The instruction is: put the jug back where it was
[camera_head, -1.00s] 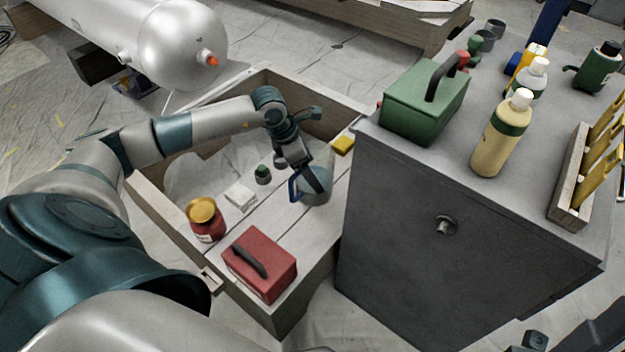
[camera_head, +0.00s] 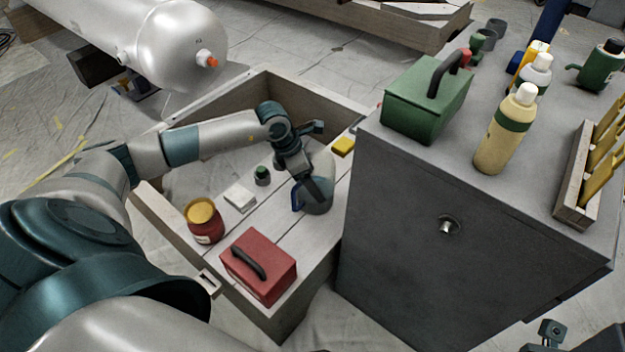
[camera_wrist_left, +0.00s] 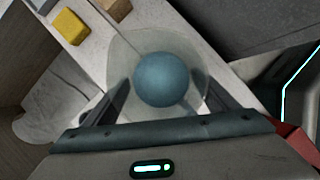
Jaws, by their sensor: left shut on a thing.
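The jug (camera_head: 321,203) is grey-blue with a blue handle on its left side and a pale upper part. It is at the right side of the wooden tray-like platform (camera_head: 283,222), close to the grey cabinet. My left gripper (camera_head: 312,188) comes down over it and is shut on it. In the left wrist view the jug (camera_wrist_left: 160,80) shows from above as a pale outline around a round blue middle, between the two fingers (camera_wrist_left: 160,100). Whether its base touches the boards cannot be told. Part of my right gripper (camera_head: 549,335) shows at the bottom right edge.
A red box (camera_head: 258,267), a red jar with a yellow lid (camera_head: 205,222), a white block (camera_head: 240,197), a small green-topped container (camera_head: 262,176) and a yellow block (camera_head: 342,147) stand around the jug. The grey cabinet (camera_head: 450,260) rises at right, with bottles and a green toolbox (camera_head: 425,105) on top.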

